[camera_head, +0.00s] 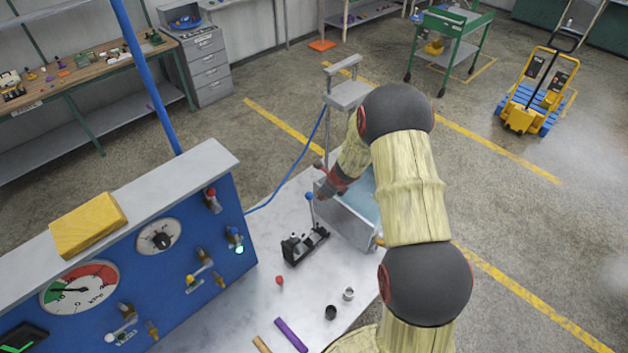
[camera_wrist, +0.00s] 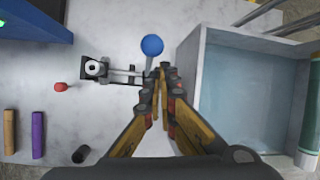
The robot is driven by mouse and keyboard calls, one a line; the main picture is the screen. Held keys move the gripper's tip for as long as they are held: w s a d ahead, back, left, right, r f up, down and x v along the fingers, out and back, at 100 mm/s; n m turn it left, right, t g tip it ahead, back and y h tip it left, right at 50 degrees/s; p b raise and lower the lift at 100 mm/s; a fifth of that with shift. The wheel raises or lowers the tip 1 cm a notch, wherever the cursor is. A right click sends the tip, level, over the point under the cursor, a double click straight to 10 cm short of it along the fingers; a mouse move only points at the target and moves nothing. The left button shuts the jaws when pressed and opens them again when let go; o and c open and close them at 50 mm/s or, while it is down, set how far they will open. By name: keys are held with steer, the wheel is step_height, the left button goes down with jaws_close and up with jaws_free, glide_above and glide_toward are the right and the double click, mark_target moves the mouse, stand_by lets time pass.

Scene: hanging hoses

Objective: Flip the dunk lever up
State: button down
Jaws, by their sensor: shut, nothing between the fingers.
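A lever with a blue ball knob (camera_head: 309,196) stands on a black clamp fixture (camera_head: 305,246) on the white bench, its rod roughly upright. The knob also shows in the wrist view (camera_wrist: 152,45), just beyond my fingertips and slightly left. My gripper (camera_wrist: 160,72) is shut and empty, above the strip between the fixture and the water tank (camera_wrist: 250,95). I cannot tell whether the fingertips touch the lever rod. In the head view my gripper (camera_head: 322,191) is beside the knob, partly hidden by my arm. No label marks this lever as the dunk lever.
A blue gauge panel (camera_head: 170,245) with valves stands left. The tank's wall is close right of my gripper.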

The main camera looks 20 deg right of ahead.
steer(key=w+a+r+p, duration=0.2)
steer(key=w+r+p, duration=0.1)
steer(key=r, duration=0.5)
steer(key=shift+w+a+r, duration=0.15)
steer(key=shift+w+r, duration=0.2)
steer(key=shift+w, duration=0.25)
steer(key=shift+s, duration=0.1)
